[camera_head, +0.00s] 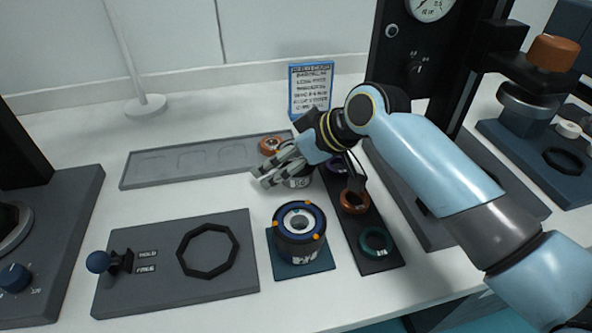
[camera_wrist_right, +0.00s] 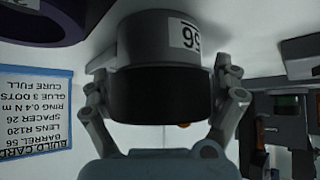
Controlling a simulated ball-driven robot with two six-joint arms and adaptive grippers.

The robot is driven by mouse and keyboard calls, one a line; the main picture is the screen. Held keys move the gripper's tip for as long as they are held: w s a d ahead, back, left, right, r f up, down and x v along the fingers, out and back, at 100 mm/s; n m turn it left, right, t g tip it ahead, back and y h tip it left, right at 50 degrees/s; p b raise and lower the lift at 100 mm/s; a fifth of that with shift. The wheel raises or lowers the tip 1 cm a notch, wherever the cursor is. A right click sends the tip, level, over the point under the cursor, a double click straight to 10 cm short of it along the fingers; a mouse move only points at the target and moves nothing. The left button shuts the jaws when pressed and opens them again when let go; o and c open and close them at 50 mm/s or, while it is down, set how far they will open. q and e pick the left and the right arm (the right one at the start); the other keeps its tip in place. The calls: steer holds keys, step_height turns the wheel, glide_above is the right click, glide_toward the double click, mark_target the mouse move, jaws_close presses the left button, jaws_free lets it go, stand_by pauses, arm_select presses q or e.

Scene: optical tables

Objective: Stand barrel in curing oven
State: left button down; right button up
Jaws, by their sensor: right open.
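A dark barrel with a blue top ring and orange dots (camera_head: 299,228) stands upright on a small blue mat (camera_head: 318,263) at the front. My left gripper is not in view.
A dark strip (camera_head: 378,262) holds a purple, an orange and a green ring. A grey tray (camera_head: 150,180) lies behind, an orange-topped part at its right end. A plate with an octagonal ring (camera_head: 207,250) lies front left. The build card (camera_head: 311,90) stands at the back.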

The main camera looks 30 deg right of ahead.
steer(key=c, duration=1.4)
steer(key=shift+c, duration=0.3)
steer(key=shift+c, duration=0.6)
steer(key=shift+r, duration=0.15)
